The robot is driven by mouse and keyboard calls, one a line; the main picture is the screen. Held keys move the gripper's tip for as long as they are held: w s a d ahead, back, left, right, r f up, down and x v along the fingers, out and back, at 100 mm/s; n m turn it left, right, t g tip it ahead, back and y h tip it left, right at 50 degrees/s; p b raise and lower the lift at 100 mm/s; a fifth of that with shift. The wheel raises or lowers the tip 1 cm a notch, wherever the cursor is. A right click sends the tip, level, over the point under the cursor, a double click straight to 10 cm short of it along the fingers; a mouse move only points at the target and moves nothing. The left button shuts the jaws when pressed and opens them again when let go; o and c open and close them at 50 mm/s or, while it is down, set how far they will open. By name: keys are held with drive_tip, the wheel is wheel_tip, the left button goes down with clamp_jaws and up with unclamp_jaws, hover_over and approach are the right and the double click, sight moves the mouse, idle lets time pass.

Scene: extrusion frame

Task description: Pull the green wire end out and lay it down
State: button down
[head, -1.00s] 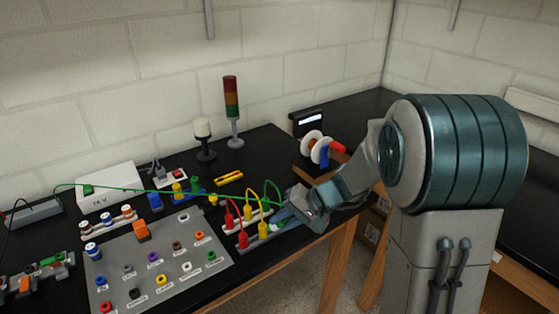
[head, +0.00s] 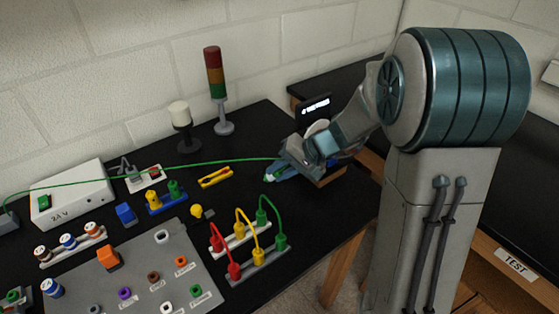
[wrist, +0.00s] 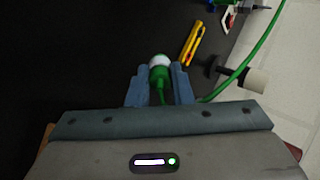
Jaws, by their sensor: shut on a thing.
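My gripper (wrist: 160,88) is shut on the green wire end (wrist: 160,72), a green plug with a white band, which sits between the two fingers in the wrist view. In the head view my gripper (head: 282,172) is over the black table, behind the socket strips. The green wire (head: 205,164) runs left from the gripper across the table, past the white 24 V box (head: 70,194). It also shows in the wrist view (wrist: 245,65), curving away to the upper right. The plug is mostly hidden by the fingers in the head view.
Two socket strips (head: 262,262) with red, yellow and green jumper wires stand near the front edge. A grey panel of coloured sockets (head: 135,280) lies left of them. Table right of the strips is clear.

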drive_tip(key=shift+f+b, duration=1.8)
drive_tip(key=shift+f, duration=1.2)
drive_tip(key=c, duration=1.2)
unclamp_jaws()
drive_tip(key=shift+s, duration=0.1)
drive_tip(key=shift+f, duration=0.1)
drive_tip(key=v, duration=1.4)
drive_tip(key=shift+b, duration=0.35)
drive_tip(key=shift+a, duration=0.15)
